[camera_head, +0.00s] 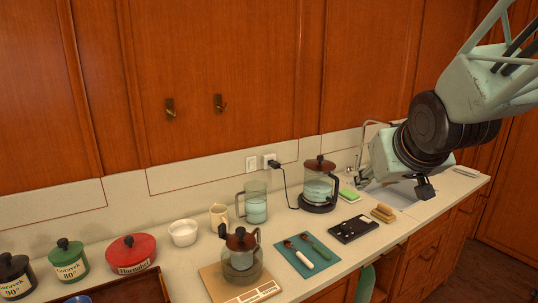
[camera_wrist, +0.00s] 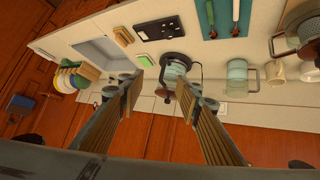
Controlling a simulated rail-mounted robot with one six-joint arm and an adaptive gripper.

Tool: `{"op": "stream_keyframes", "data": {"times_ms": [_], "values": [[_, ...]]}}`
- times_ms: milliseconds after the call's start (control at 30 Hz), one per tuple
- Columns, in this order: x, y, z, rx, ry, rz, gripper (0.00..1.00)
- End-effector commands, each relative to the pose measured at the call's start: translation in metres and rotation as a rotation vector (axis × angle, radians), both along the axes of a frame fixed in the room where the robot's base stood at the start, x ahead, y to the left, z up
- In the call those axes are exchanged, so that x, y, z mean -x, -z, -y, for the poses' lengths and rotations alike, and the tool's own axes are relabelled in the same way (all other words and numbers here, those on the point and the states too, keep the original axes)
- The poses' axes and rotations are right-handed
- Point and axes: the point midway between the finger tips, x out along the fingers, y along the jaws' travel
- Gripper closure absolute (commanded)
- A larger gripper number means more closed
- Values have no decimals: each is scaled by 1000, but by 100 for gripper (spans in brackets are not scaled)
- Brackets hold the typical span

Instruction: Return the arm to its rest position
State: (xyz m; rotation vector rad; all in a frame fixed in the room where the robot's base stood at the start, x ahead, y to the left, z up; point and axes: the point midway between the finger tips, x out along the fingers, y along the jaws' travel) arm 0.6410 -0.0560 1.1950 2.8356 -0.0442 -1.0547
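My arm comes in from the upper right in the head view and hangs over the sink end of the counter. My gripper shows in the wrist view (camera_wrist: 160,88), its two ribbed fingers wide apart with nothing held between them. The kettle shows beyond the fingertips, apart from them.
Wooden panels rise behind.

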Motion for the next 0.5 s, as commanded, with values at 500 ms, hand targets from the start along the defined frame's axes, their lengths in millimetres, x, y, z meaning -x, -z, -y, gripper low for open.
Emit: {"op": "stream_keyframes", "data": {"times_ms": [500], "values": [[121,-3,-13,-24,44,-172,68]]}}
